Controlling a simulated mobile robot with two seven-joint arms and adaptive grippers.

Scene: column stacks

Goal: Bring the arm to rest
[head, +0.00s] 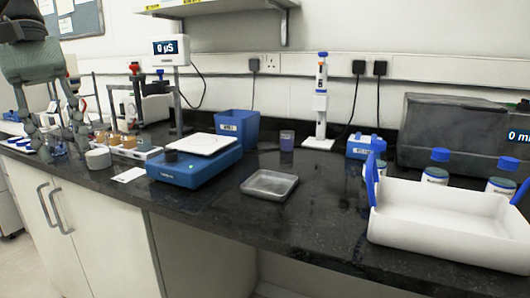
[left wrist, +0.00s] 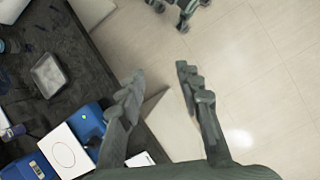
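My left gripper (head: 62,142) hangs at the left of the head view, fingers pointing down, in front of the left end of the bench. In the left wrist view my left gripper (left wrist: 160,85) has its two fingers well apart, with nothing between them but the floor and cabinet edge behind. It is open and empty. My right gripper is not clearly in the head view. Part of my own body shows at the top of the left wrist view.
The dark bench (head: 225,222) carries a blue balance (head: 190,172), a metal tray (head: 270,184), a blue bin (head: 238,128), a pipette stand (head: 319,105) and a white carrier (head: 445,218) with blue handles. Several bottles stand behind the carrier. Floor (left wrist: 270,90) in front is clear.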

